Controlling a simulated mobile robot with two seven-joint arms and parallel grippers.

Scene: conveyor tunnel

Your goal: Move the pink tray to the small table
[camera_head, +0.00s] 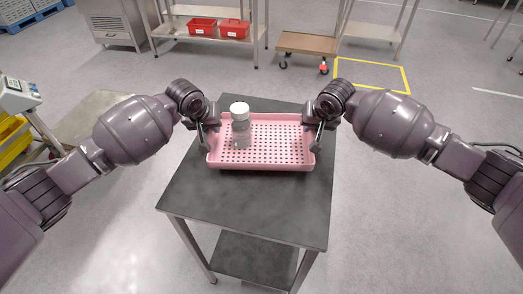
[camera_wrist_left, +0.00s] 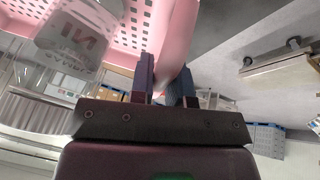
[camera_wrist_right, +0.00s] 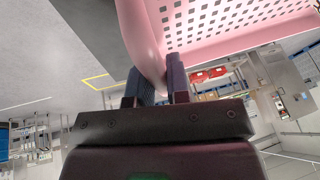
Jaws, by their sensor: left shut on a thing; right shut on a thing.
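The pink tray (camera_head: 278,142) has a perforated floor and is over the dark top of a small table (camera_head: 250,208). Whether it rests on the top or hangs just above it I cannot tell. A clear jar with a white lid (camera_head: 240,125) stands upright in the tray's left part. My left gripper (camera_head: 207,142) is shut on the tray's left rim, and the pink wall shows between its fingers in the left wrist view (camera_wrist_left: 167,88). My right gripper (camera_head: 316,142) is shut on the right rim, also seen in the right wrist view (camera_wrist_right: 157,85).
A steel rack with red bins (camera_head: 218,28) stands at the back. A wheeled brown-topped cart (camera_head: 306,43) is beside it, near a yellow floor outline (camera_head: 372,75). A yellow crate (camera_head: 12,140) and a scale are at the far left. The table's front half is bare.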

